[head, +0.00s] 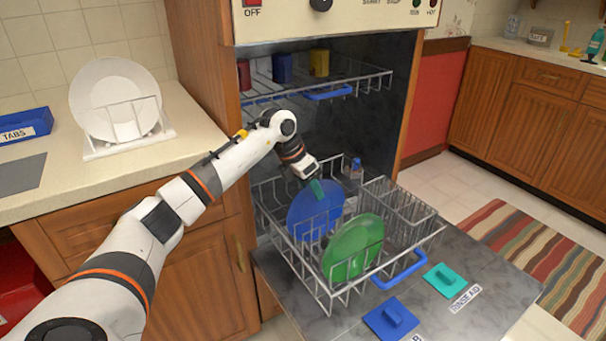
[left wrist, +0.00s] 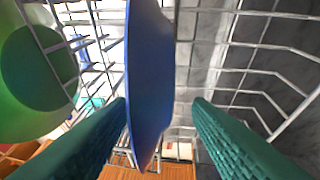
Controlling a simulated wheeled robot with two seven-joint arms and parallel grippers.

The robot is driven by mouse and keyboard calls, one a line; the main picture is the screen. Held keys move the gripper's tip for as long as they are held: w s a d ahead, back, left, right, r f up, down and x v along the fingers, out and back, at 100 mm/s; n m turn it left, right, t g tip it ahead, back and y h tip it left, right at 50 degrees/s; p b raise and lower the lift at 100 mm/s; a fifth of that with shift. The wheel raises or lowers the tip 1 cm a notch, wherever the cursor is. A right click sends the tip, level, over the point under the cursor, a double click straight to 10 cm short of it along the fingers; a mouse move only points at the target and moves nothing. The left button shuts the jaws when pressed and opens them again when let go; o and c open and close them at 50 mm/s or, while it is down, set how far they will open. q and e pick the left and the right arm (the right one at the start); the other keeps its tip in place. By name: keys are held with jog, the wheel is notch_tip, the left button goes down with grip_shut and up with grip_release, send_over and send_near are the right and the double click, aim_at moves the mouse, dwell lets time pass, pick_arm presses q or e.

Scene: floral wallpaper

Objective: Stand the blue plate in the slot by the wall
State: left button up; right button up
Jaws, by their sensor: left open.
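The blue plate (head: 314,209) stands upright in the lower dishwasher rack, behind the green plate (head: 353,248). My left gripper (head: 317,188) is at the top edge of the blue plate. In the left wrist view the blue plate (left wrist: 150,85) stands edge-on between the two open teal fingers of my left gripper (left wrist: 165,115), closer to the left finger. The green plate (left wrist: 35,80) shows at the left there. The rack's wires partly hide both plates in the head view. Which slot is by the wall I cannot tell for sure. My right gripper is not in view.
The lower rack (head: 328,304) is pulled out over the open door (head: 490,300). A cutlery basket (head: 398,208) stands at its right side. The upper rack (head: 350,84) holds several cups above. A white plate (head: 113,92) stands in a holder on the left counter.

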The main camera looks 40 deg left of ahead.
pick_arm(q)
jog(key=shift+x, duration=1.15)
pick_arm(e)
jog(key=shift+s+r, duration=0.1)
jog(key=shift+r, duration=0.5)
pick_arm(q)
grip_shut()
jog(key=shift+r, duration=0.1)
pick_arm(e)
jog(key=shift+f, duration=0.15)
pick_arm(q)
jog(key=shift+r, duration=0.1)
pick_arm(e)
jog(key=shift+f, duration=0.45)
pick_arm(q)
jog(key=shift+r, duration=0.15)
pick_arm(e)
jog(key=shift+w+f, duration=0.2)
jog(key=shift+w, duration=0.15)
pick_arm(q)
jog(key=shift+r+p, duration=0.1)
jog(key=shift+p, duration=0.2)
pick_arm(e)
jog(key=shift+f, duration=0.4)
